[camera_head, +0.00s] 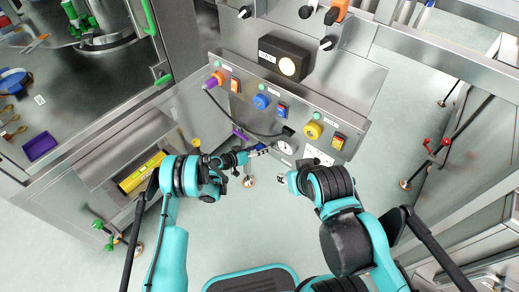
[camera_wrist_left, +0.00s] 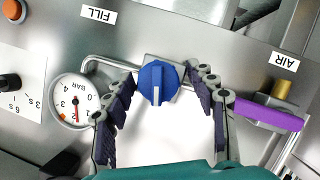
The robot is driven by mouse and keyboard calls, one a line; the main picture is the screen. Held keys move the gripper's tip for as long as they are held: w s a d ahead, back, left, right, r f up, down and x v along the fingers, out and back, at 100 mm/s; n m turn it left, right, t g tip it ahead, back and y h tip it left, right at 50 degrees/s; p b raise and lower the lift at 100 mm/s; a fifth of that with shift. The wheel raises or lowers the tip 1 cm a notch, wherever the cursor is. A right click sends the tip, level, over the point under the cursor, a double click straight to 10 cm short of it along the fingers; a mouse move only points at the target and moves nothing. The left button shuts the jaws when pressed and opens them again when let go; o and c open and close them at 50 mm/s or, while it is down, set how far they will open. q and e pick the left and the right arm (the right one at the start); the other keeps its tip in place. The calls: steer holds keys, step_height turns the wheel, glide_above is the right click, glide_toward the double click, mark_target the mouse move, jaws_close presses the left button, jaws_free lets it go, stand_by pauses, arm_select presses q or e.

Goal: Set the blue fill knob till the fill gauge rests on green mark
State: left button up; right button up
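The blue fill knob (camera_wrist_left: 157,84) is on the grey panel in the left wrist view, its white line pointing down in the picture. My left gripper (camera_wrist_left: 163,80) is open, with one finger on each side of the knob and gaps showing between. The left gripper also shows below the panel in the head view (camera_head: 248,154). The fill gauge (camera_wrist_left: 75,101) is left of the knob; its red needle points down near the 2. I cannot make out a green mark. The gauge shows in the head view too (camera_head: 285,147). My right gripper (camera_head: 284,179) is nearby; its fingers are unclear.
A purple-handled valve (camera_wrist_left: 266,114) under the AIR label is close to the right finger. A timer dial (camera_wrist_left: 10,82) lies left of the gauge. Above, the head view shows a blue knob (camera_head: 261,102), a yellow knob (camera_head: 313,130) and a hanging black cable (camera_head: 232,119).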

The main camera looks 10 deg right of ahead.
arm_select(q)
steer(key=v, duration=0.7)
steer(key=shift+a, duration=0.25)
steer(key=shift+s, duration=0.15)
